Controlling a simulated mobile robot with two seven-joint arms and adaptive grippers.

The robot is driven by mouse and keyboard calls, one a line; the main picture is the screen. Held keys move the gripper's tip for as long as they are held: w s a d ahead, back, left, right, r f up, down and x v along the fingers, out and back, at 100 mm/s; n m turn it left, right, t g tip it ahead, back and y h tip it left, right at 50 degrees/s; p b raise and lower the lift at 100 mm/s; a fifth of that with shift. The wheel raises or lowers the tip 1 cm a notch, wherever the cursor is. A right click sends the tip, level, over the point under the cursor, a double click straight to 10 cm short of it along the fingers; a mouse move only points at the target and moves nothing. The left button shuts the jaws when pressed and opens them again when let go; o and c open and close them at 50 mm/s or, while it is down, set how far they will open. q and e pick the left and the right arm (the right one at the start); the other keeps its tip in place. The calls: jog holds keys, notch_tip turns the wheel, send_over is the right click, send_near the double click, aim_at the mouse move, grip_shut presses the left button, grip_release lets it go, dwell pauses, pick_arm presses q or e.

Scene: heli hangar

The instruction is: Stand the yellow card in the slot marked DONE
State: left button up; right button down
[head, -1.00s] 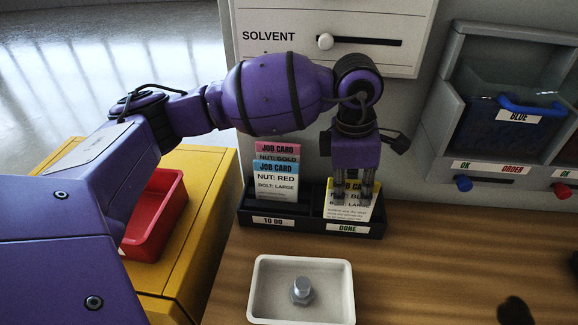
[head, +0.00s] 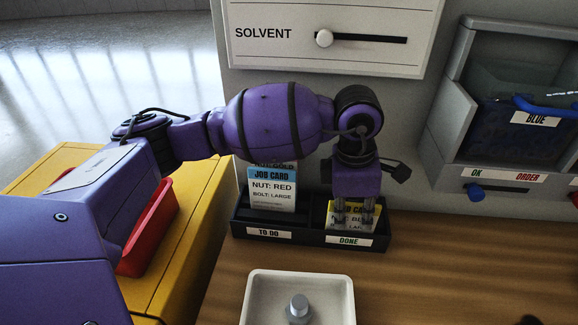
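The yellow job card (head: 353,219) is upright at the right-hand compartment of a black card holder (head: 308,238), above the DONE label (head: 348,241). Its lower edge is at the compartment's front wall; I cannot tell if it touches the bottom. My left gripper (head: 354,214) points down from above, its fingers at the yellow card and covering part of its print. It looks shut on the card, which has moved with it. My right gripper is out of view.
A blue job card (head: 272,190) stands in the TO DO compartment, another card behind it. A white tray (head: 258,290) with a bolt is in front. A red bin (head: 150,232) is on the yellow cabinet (head: 190,225) at left. Grey bins (head: 437,135) stand at right. Bench wood is clear between.

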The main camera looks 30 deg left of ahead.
pick_arm(q)
jog(key=o, duration=0.4)
jog(key=shift+r, duration=0.1)
jog(key=r, duration=0.4)
jog(key=a+r, duration=0.1)
jog(key=r, duration=0.7)
jog(key=shift+s+a+r, duration=0.15)
jog(key=shift+s+r, duration=0.2)
jog(key=shift+f, duration=0.15)
